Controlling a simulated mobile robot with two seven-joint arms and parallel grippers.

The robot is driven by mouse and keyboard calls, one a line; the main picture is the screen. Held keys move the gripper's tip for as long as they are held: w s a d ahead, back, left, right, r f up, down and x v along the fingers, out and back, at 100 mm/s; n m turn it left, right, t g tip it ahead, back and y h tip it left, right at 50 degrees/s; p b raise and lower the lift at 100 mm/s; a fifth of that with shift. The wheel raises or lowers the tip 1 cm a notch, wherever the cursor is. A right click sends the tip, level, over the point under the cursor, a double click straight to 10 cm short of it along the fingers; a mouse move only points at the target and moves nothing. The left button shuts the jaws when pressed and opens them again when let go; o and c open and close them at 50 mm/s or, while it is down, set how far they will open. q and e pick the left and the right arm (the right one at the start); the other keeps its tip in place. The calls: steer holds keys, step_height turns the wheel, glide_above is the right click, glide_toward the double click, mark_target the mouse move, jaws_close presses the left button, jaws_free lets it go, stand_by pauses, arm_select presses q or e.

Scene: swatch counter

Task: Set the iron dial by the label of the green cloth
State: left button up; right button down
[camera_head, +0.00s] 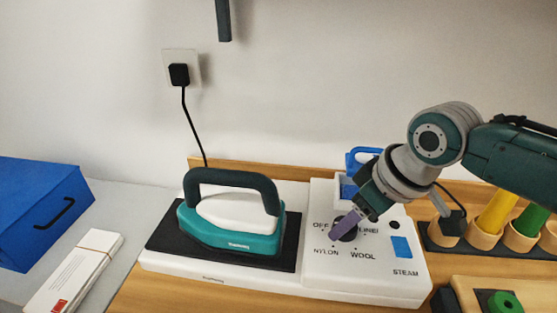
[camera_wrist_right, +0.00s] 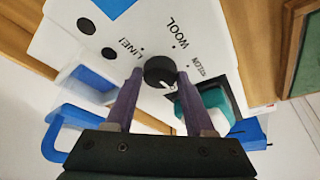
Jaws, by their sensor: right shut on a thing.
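The iron dial (camera_head: 344,229) is a dark round knob on a white panel (camera_head: 370,285) lettered OFF, NYLON, WOOL and LINEN. My right gripper (camera_head: 347,223) comes down from the upper right, and its purple fingers straddle the knob. In the right wrist view the dial (camera_wrist_right: 160,72) sits between the fingertips of the gripper (camera_wrist_right: 160,88), shut on it. Its white mark points to the lower right there, past NYLON; the OFF lettering is hidden. The teal iron (camera_head: 230,225) rests on a dark pad. I cannot make out a green cloth or its label. My left gripper is out of view.
A blue box (camera_head: 40,215) and white papers (camera_head: 75,275) lie at the left. Wooden cups with yellow and green rolls (camera_head: 528,222) stand at the right. A blue-handled container (camera_head: 350,185) is behind the panel. A black plug (camera_head: 179,74) with cord is on the wall.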

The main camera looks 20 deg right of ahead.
steer(key=shift+w+d+n+y+b, duration=0.15)
steer(key=shift+n+y+b, duration=0.25)
steer(key=shift+n, duration=0.7)
steer(key=n+g+b, duration=0.1)
steer(key=n, duration=0.1)
steer(key=shift+f+n+y+b, duration=0.15)
steer(key=shift+n+y+b, duration=0.15)
steer(key=shift+y+b, duration=0.1)
steer(key=n+g+y+b, duration=0.1)
steer(key=n+b, duration=0.2)
steer(key=n, duration=0.1)
steer(key=shift+w, duration=0.1)
steer(key=shift+d+n+g+b, duration=0.1)
steer(key=shift+n+g+b, duration=0.4)
steer(key=shift+n+b, duration=0.65)
steer(key=shift+c, duration=1.3)
jaws_free()
steer(key=shift+r, duration=0.3)
